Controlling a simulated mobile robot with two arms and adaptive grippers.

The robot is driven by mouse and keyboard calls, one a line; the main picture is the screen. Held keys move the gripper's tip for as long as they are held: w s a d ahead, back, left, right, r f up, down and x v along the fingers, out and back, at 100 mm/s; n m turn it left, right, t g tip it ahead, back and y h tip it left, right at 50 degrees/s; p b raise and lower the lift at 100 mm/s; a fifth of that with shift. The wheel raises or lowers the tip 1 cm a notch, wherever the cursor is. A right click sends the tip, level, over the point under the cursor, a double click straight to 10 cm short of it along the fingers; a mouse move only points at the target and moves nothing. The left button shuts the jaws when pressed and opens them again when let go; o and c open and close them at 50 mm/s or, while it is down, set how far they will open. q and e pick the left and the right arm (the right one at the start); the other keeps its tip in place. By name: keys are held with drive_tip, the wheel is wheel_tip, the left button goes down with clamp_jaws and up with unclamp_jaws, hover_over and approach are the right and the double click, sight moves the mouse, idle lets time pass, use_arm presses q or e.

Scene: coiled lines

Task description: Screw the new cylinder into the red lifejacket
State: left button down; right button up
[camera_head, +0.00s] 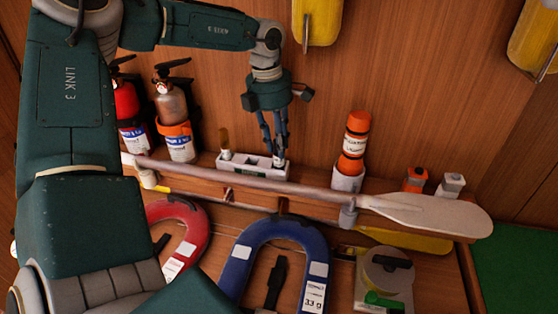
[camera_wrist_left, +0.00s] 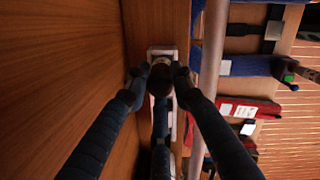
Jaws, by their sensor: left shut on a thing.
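My left gripper (camera_head: 279,158) points down at the right end of a small white rack (camera_head: 240,170) on the shelf. Its fingers are shut on a small cylinder, mostly hidden by them. In the left wrist view the gripper (camera_wrist_left: 160,80) closes around the cylinder's dark round top (camera_wrist_left: 160,77), with the white rack (camera_wrist_left: 152,52) beneath. Another cylinder with a brownish top (camera_head: 224,138) stands at the rack's left end. The red lifejacket (camera_head: 194,240) lies below the shelf, partly hidden by my arm. My right gripper is not in view.
A paddle (camera_head: 420,212) lies lengthwise in front of the rack. A blue lifejacket (camera_head: 238,262) lies right of the red one. Fire extinguishers (camera_head: 176,125) stand left of the rack; an orange canister (camera_head: 354,140) stands in a white holder to the right.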

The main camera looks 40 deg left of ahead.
use_arm(q)
drive_tip(key=shift+r, duration=0.1)
drive_tip(key=shift+r+p, duration=0.8)
drive_tip(key=shift+r, duration=1)
